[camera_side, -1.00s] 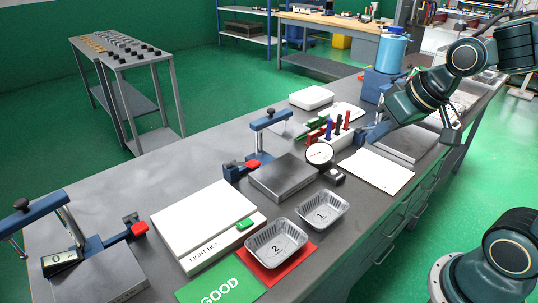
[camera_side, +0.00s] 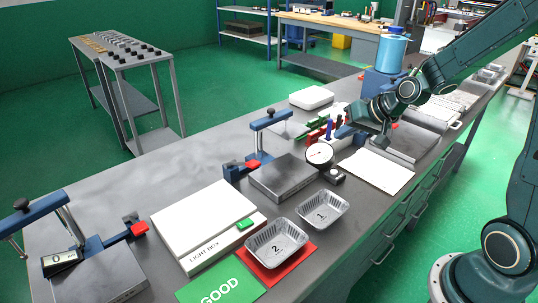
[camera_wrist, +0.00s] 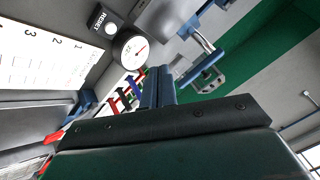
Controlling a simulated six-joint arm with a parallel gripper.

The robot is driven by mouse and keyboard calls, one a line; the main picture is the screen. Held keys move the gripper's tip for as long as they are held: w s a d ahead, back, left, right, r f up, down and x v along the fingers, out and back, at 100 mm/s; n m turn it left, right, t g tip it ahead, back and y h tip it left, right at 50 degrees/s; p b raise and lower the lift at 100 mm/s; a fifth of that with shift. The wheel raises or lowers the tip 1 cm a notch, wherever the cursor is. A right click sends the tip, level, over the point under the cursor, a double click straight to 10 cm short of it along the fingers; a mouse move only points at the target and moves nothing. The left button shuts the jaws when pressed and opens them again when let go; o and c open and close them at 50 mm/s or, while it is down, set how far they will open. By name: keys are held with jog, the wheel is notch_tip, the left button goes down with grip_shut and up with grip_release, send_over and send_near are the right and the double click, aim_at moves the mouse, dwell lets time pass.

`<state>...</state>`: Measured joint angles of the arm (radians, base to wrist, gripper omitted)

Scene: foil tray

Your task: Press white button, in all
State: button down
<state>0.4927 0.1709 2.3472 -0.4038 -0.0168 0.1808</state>
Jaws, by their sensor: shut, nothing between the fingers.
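The white button (camera_wrist: 111,28) is a small round cap on a black box labelled RESET in the wrist view. In the side view the button (camera_side: 336,174) sits beside the dial gauge, near the front of the bench. My gripper (camera_side: 342,132) has shut blue fingers with nothing between them. It is above and behind the button, over the marker holder, and apart from the button. In the wrist view the shut fingers (camera_wrist: 157,78) point up the picture, to the right of and below the button.
A dial gauge (camera_side: 319,154) stands close to the button, beside a grey plate (camera_side: 283,180). A white sheet (camera_side: 378,171) lies right of the button. Foil trays 1 (camera_side: 342,213) and 2 (camera_side: 298,248) are in front.

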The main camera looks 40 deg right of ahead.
jog(key=shift+m+t, duration=0.3)
jog(key=shift+m, duration=0.5)
jog(key=shift+w+d+f, duration=0.45)
jog(key=shift+d+f, duration=0.3)
jog(key=shift+d, duration=0.05)
jog(key=shift+w+d+f, duration=0.4)
jog(key=shift+d+f, duration=0.3)
jog(key=shift+d, duration=0.05)
send_over(337, 175)
jog(key=shift+f, duration=4.35)
jog(key=shift+f, duration=0.85)
jog(key=shift+r, duration=0.85)
jog(key=shift+r, duration=2.5)
